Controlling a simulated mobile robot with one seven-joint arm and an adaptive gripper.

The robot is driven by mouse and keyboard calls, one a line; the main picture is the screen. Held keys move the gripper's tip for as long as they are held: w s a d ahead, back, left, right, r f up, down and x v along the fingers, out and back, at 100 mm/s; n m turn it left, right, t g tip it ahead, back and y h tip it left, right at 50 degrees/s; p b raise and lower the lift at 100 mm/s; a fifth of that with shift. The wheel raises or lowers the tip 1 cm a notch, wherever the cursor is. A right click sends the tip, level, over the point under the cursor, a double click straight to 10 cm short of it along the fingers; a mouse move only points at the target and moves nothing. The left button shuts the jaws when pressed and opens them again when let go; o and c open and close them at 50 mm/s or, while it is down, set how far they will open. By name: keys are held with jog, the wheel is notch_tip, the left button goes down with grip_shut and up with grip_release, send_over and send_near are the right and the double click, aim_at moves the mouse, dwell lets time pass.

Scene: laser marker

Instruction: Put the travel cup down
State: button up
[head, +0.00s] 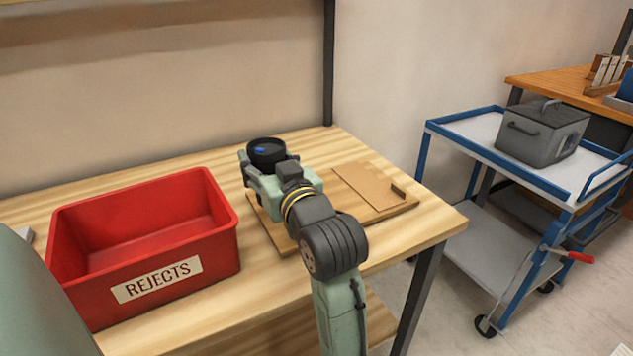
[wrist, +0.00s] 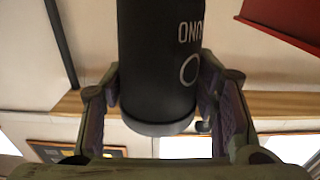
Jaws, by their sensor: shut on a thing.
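The travel cup (head: 267,153) is black, with its dark round top facing up in the head view. My gripper (head: 257,174) is shut around its side, over the table near the board's far left part. In the wrist view the cup (wrist: 155,60) is a black cylinder with pale lettering and a ring mark. The fingers of my gripper (wrist: 160,92) press on it from both sides. My gripper and arm hide the cup's lower part in the head view, so I cannot tell whether its base touches anything.
A red bin (head: 176,275) labelled REJECTS stands left of my gripper on the wooden table (head: 440,222). A wooden board (head: 405,207) with a flat brown panel (head: 366,186) lies partly under my arm. A blue-framed cart (head: 470,125) with a grey box (head: 541,132) stands to the right.

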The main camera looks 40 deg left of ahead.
jog(key=w+f+p, duration=0.1)
jog(key=w, duration=0.4)
jog(key=w+f+p, duration=0.1)
jog(key=w+f, duration=0.1)
jog(key=w, duration=0.3)
jog(key=w+f+p, duration=0.1)
jog(key=w, duration=0.5)
jog(key=shift+d+f, duration=0.15)
jog(key=shift+d, duration=0.1)
jog(key=shift+f, duration=0.3)
jog(key=shift+f, duration=0.2)
jog(key=o, duration=0.7)
jog(key=shift+o, duration=0.2)
jog(key=shift+r, duration=0.1)
